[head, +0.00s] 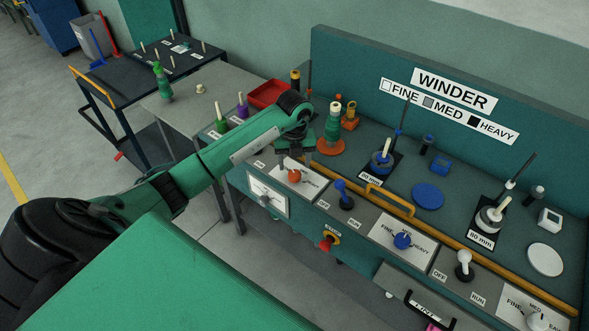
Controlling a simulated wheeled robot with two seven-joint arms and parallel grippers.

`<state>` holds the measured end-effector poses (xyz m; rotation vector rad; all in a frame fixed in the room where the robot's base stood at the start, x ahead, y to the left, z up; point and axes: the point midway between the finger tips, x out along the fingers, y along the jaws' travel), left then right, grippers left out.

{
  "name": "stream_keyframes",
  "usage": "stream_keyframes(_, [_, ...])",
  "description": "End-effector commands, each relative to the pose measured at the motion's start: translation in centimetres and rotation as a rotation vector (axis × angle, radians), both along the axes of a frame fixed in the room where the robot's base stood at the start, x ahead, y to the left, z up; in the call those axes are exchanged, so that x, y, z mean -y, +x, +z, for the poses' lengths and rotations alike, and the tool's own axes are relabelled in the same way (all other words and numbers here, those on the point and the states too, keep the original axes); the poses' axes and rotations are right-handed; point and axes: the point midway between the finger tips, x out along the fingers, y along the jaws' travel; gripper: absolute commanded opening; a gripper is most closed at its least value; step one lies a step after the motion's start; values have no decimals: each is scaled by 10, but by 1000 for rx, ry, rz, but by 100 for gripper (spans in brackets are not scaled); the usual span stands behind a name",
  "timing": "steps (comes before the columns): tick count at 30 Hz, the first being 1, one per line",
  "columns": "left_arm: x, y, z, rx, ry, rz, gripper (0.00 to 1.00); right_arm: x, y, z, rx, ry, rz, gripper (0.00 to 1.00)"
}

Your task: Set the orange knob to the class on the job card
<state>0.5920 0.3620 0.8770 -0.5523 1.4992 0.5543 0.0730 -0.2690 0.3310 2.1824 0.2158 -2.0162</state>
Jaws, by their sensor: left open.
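The orange knob (294,176) sits on a white label plate (313,187) at the left part of the winder bench; the plate's print is partly hidden by my gripper. My left gripper (295,159) is open, just above and behind the knob in the picture; I cannot tell whether its fingers touch it. The knob's pointer direction is not clear. A wall sign (452,90) reads WINDER, and a strip (449,111) below it pairs FINE with white, MED with grey and HEAVY with black. I cannot make out a job card. My right gripper is not in view.
A blue knob (402,240) and a white knob (535,321) sit on similar plates to the right. A blue-handled lever (343,194) stands close right of the orange knob. A green spool (332,128) on an orange base and a red tray (270,94) are behind.

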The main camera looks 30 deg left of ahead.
Motion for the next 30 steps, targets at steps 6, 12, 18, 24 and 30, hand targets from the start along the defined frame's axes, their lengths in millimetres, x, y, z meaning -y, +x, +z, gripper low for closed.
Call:
stream_keyframes(6, [1, 0, -34, -2, -2, 1, 59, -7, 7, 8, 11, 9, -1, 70])
stream_keyframes(12, [0, 0, -46, 0, -1, -1, 59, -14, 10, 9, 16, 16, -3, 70])
stream_keyframes(18, [0, 0, -47, 1, -1, -1, 59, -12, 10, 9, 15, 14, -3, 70])
stream_keyframes(24, [0, 0, -47, 1, -1, -1, 31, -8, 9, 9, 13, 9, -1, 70])
stream_keyframes(30, [0, 0, -47, 0, 0, -2, 14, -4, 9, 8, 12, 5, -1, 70])
